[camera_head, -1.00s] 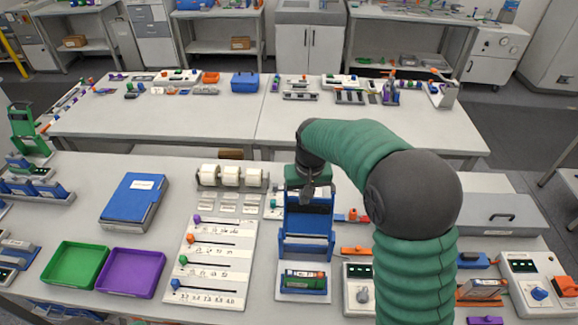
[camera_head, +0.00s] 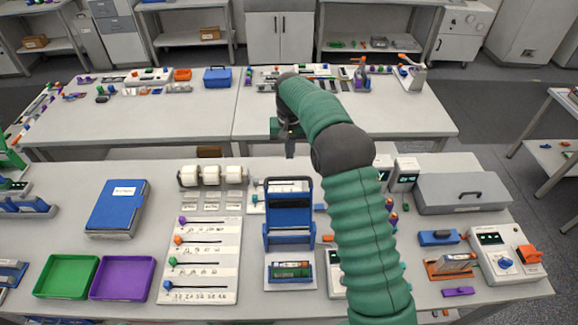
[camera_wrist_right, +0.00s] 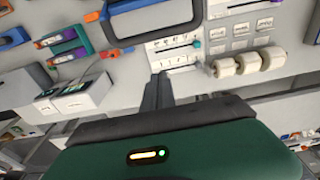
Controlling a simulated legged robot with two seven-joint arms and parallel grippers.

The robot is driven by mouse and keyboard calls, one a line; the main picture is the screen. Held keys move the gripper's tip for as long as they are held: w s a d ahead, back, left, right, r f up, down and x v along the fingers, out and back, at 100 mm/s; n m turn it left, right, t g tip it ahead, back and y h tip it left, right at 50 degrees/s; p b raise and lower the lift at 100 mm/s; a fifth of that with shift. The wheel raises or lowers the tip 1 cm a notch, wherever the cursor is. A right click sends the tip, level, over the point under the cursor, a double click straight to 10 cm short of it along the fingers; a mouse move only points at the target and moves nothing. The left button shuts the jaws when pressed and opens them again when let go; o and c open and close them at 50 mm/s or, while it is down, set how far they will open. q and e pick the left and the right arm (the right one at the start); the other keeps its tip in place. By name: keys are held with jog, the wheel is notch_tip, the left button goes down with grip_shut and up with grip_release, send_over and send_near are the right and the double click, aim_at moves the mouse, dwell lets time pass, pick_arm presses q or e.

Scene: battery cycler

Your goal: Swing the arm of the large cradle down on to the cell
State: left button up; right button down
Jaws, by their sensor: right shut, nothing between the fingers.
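The large cradle is blue; its arm (camera_head: 303,205) stands up at the back of the base (camera_head: 291,282). My left gripper is out of view.
A board of coloured sliders (camera_head: 201,260) and a rack of white rolls (camera_head: 211,176) stand left of the cradle. Purple (camera_head: 122,278) and green (camera_head: 66,277) trays lie further left. My right forearm hides part of the bench right of the cradle.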

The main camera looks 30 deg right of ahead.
notch_tip(320, 180, down, 6)
jog(key=p, duration=0.2)
jog(key=s, duration=0.1)
jog(key=s+a+r+p, duration=0.1)
jog(key=s+a+p, duration=0.1)
jog(key=shift+r, duration=0.25)
jog(key=shift+w+d, duration=0.1)
